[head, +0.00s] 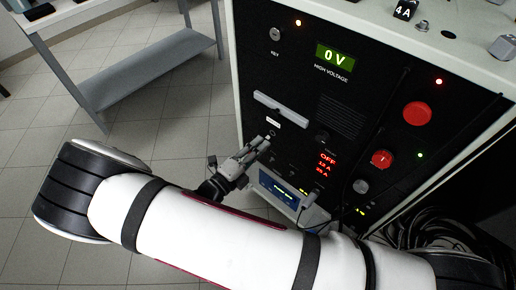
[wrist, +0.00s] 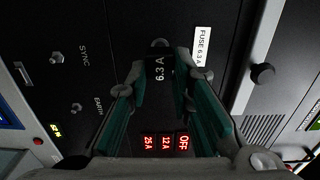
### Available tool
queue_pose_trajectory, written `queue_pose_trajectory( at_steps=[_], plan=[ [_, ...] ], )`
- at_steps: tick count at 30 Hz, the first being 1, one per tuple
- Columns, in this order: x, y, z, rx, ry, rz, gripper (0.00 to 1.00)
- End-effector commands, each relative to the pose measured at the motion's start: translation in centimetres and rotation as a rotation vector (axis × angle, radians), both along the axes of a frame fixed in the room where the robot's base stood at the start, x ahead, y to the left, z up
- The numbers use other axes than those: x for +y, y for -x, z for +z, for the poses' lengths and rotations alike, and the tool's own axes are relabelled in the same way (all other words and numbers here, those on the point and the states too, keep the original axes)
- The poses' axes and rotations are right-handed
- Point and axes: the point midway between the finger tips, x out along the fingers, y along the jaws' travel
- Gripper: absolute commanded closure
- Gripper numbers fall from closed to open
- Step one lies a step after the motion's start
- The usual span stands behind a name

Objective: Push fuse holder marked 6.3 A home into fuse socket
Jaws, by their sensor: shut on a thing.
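The black fuse holder marked 6.3 A (wrist: 160,68) is between the tips of my gripper (wrist: 156,76) in the wrist view. My gripper is shut on it, with a teal-padded finger on each side. The holder's marked end faces the camera. In the wrist view it stands at the black front panel, beside the white label FUSE 6.3 A (wrist: 202,47). In the head view my gripper (head: 262,145) reaches the panel just below the white label (head: 287,113).
SYNC (wrist: 57,58) and EARTH (wrist: 76,107) connectors stick out from the panel near the gripper. A black knob (wrist: 262,75) projects on the other side. A blue-screened instrument (head: 283,192) stands below the gripper. A 4 A piece (head: 405,9) rests on the cabinet top.

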Motion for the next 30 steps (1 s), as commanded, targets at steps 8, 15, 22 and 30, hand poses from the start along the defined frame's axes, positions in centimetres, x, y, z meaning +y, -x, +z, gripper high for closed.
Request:
queue_pose_trajectory(
  at_steps=[8,15,22,30],
  plan=[
    [-0.1,-0.1,0.0,0.0,0.0,0.0,1.0],
    [-0.4,-0.5,0.0,-0.001,0.001,0.001,1.0],
    [-0.7,-0.9,0.0,0.0,0.0,0.0,1.0],
    [-1.1,-1.4,0.0,0.0,0.0,-0.001,1.0]
  ],
)
